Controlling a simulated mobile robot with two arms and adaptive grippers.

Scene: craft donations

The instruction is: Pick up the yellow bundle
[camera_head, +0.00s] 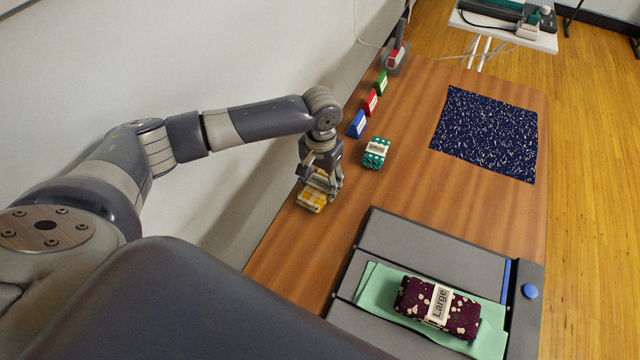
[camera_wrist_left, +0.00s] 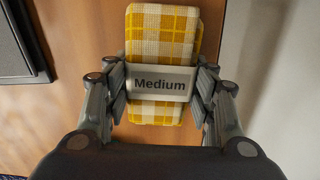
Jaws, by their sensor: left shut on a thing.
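The yellow bundle (camera_head: 311,200) is a yellow and white plaid folded cloth near the table's left edge. In the left wrist view the yellow bundle (camera_wrist_left: 163,40) has a pale band reading "Medium" around its middle. My left gripper (camera_head: 320,186) points down over it, with its fingers (camera_wrist_left: 162,85) shut on both sides of the bundle at the band. I cannot tell whether the bundle is clear of the table. My right gripper is not in view.
A teal patterned bundle (camera_head: 376,153) lies just right of my left gripper. Blue (camera_head: 357,125), red (camera_head: 370,102) and green (camera_head: 381,83) blocks line the left edge. A dark speckled cloth (camera_head: 486,134) lies at right. A grey device (camera_head: 420,252) holds green fabric (camera_head: 375,283) and a maroon "Large" bundle (camera_head: 463,315).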

